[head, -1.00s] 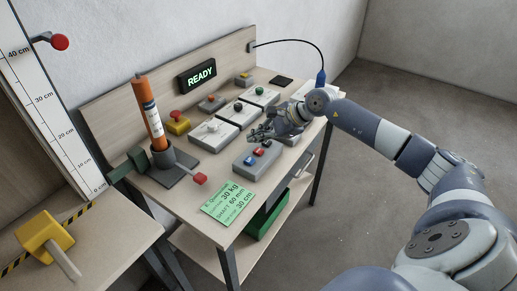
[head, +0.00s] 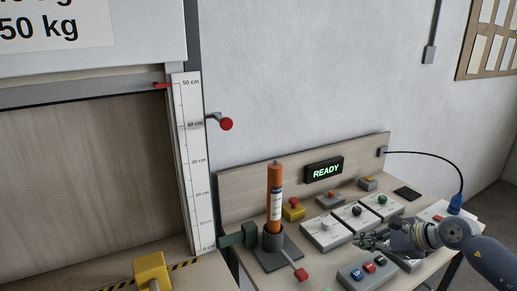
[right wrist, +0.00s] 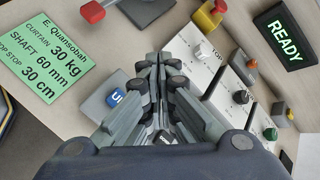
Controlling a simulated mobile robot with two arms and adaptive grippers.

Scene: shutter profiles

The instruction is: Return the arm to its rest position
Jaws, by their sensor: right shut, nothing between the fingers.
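My right gripper (head: 368,240) is in the head view at the lower right, above the workbench near the white switch boxes and the grey button box. In the right wrist view its fingers (right wrist: 160,75) are closed together with nothing between them. The fingers partly hide the grey button box (right wrist: 103,108), whose blue "UP" button shows at their left. My right arm (head: 490,262) reaches in from the lower right. My left gripper is in neither view.
On the workbench stand an orange tube (head: 275,198) upright in a grey holder, a red-ended lever (head: 301,274), white switch boxes (head: 325,232) and a lit "READY" display (head: 324,170). A blue plug (head: 455,203) hangs on a black cable. A height scale (head: 190,160) stands left.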

